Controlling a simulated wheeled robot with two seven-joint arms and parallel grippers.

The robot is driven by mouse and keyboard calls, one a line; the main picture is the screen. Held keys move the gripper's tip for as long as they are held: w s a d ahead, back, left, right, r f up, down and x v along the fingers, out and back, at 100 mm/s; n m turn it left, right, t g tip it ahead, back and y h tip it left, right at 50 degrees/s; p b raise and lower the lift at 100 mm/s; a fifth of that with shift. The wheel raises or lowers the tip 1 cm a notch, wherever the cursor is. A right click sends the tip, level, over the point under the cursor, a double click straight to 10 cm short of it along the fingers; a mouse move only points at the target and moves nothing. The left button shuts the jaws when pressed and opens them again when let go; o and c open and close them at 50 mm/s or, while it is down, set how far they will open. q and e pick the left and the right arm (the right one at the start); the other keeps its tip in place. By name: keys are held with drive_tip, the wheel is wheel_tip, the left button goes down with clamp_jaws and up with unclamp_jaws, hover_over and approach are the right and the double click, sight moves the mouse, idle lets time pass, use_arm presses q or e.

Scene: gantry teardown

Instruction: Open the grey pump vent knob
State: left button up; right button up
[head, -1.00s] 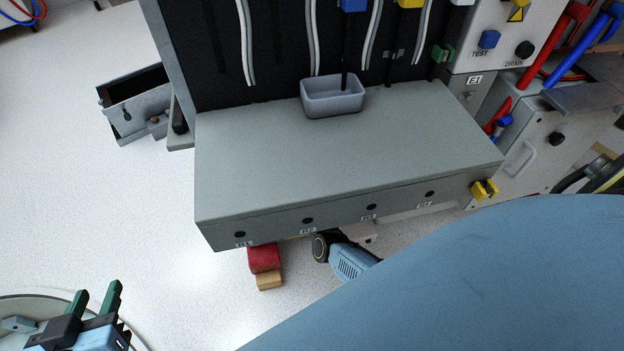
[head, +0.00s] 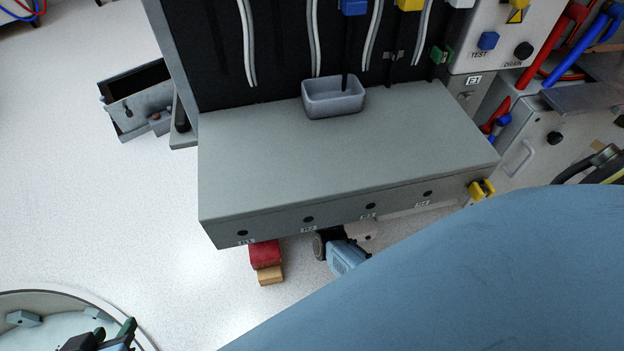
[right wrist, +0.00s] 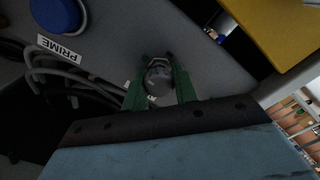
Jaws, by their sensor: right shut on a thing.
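The grey pump vent knob (right wrist: 158,84) shows in the right wrist view as a round grey cap on a grey panel. My right gripper (right wrist: 156,68) has one green finger on each side of it and is shut on it. Part of a label beside the knob is covered by the fingers. I cannot see the knob or the right gripper in the head view. My left gripper (head: 114,329) is at the bottom left edge of the head view, partly cut off, with its green fingers apart and nothing between them.
In the right wrist view, a blue knob (right wrist: 56,14) sits beside a PRIME label, with grey hoses (right wrist: 62,78) below and a yellow block (right wrist: 275,30) at top right. In the head view, a grey cabinet (head: 340,145) carries a small bin (head: 333,108).

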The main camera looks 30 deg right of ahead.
drive_tip(key=shift+n, duration=0.5)
drive_tip(key=o, duration=1)
drive_tip(key=shift+c, duration=0.2)
drive_tip(key=shift+s, duration=0.1)
use_arm(q)
drive_tip(key=s+a+f+g+y+p, duration=0.1)
drive_tip(key=s+a+f+g+p, duration=0.15)
drive_tip(key=s+g, duration=0.4)
wheel_tip(320, 180, down, 6)
drive_tip(key=a+t+p, duration=0.1)
drive_tip(key=shift+a+y, duration=0.35)
drive_tip(key=shift+y, duration=0.05)
use_arm(e)
drive_tip(key=v, duration=1.3)
use_arm(q)
drive_tip(key=shift+w+r, duration=0.1)
use_arm(e)
drive_tip(key=shift+a, duration=0.1)
